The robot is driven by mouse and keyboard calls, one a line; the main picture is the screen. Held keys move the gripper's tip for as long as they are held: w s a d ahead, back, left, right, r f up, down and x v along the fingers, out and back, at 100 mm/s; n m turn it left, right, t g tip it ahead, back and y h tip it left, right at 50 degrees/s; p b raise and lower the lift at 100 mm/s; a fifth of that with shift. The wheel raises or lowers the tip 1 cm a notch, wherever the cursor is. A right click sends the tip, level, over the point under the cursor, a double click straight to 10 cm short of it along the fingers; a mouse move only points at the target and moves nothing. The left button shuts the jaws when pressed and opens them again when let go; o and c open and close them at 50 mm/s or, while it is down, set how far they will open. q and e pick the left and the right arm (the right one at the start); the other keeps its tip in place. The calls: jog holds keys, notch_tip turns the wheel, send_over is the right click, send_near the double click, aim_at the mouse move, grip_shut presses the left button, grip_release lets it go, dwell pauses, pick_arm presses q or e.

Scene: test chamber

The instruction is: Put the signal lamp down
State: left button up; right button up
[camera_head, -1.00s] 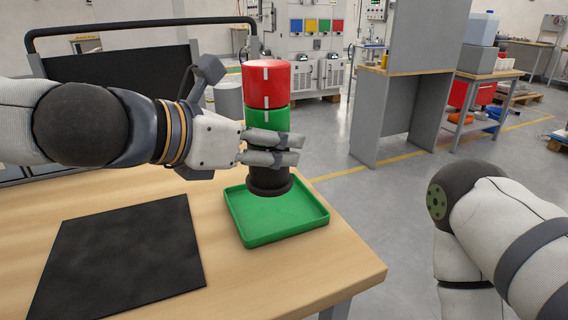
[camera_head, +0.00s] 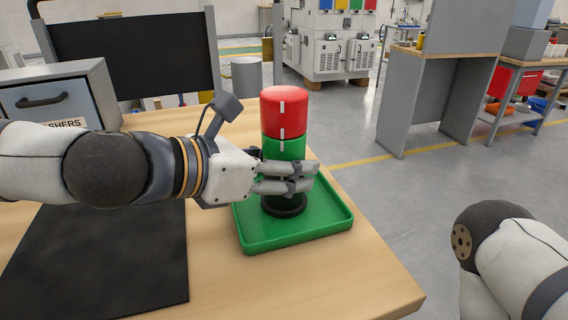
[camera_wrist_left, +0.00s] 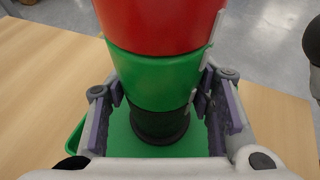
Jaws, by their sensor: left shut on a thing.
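The signal lamp (camera_head: 285,112) is an upright cylinder with a red top, a green section and a black base. In the left wrist view the lamp (camera_wrist_left: 155,75) stands between the two fingers (camera_wrist_left: 163,112), with the tray (camera_wrist_left: 112,140) below. My right gripper is out of view; only part of that arm shows at the right.
The tray sits near the right edge of the wooden table (camera_head: 330,285). A dark mat (camera_head: 100,255) lies left of it. A grey drawer cabinet (camera_head: 55,95) stands at the back left. Beyond the table edge is open floor, with a workbench (camera_head: 440,50) further off.

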pick_arm(q)
jog(key=o, duration=1.6)
jog(key=shift+s, duration=0.1)
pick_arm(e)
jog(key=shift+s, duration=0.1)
pick_arm(q)
jog(key=shift+r, duration=0.15)
jog(key=shift+p+v, duration=1.95)
jog(key=shift+v, duration=4)
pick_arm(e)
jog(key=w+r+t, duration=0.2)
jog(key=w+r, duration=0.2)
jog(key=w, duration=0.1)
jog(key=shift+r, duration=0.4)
